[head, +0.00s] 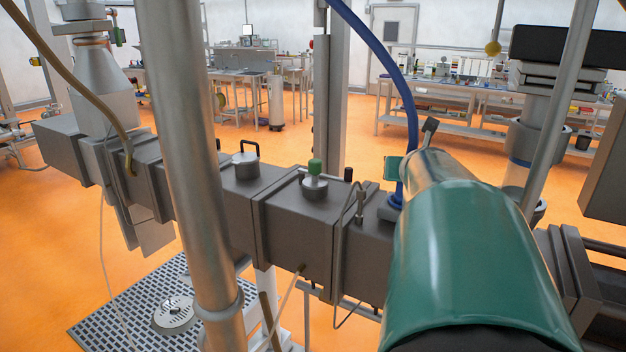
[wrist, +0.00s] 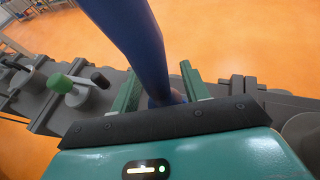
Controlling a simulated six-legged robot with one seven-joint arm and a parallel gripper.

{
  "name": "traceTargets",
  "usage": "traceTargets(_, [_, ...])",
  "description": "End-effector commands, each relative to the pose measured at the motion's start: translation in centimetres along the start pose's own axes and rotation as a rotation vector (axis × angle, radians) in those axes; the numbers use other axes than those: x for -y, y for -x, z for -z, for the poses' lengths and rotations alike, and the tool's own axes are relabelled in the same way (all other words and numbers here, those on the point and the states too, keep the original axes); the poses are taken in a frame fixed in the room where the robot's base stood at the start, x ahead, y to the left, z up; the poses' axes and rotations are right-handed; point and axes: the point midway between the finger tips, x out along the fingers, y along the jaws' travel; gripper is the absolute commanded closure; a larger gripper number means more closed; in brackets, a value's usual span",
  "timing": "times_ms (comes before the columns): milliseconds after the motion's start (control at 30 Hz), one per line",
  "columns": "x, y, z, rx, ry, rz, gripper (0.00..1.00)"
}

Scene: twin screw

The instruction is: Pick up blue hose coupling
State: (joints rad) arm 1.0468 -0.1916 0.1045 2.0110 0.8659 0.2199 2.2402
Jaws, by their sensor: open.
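The blue hose (head: 397,70) arcs down from the top in the head view. It ends in the blue hose coupling (head: 398,198) on top of the grey machine barrel, just left of my green arm. My gripper (head: 395,169) shows there only as a small green finger close to the hose, the rest hidden. In the wrist view my gripper (wrist: 160,72) is open, with one green finger on each side of the hose's lower end. The coupling (wrist: 172,98) shows low between the fingers, partly hidden by the hose and the dark gripper edge. I cannot tell whether a finger touches it.
The grey barrel (head: 297,228) carries a green-knobbed fitting (head: 315,172) and a black-handled lid (head: 245,162) left of the coupling. A thick metal post (head: 190,150) stands in front. A thinner pole (head: 560,110) is at right. Workbenches stand far behind on the orange floor.

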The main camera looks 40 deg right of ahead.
Motion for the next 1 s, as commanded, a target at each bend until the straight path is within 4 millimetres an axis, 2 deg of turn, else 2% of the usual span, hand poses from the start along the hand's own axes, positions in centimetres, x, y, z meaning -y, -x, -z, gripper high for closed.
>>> traceTargets(167, [0.0,0.1,0.1,-0.001,0.0,0.001,0.56])
traceTargets(300, [0.0,0.1,0.1,-0.001,0.0,0.0,0.84])
traceTargets(400, [0.0,0.1,0.1,-0.002,0.0,0.0,1.0])
traceTargets(767, [0.1,0.0,0.0,-0.003,0.0,-0.002,1.0])
traceTargets(1000, [0.2,0.7,-2.0,0.001,0.002,0.0,1.0])
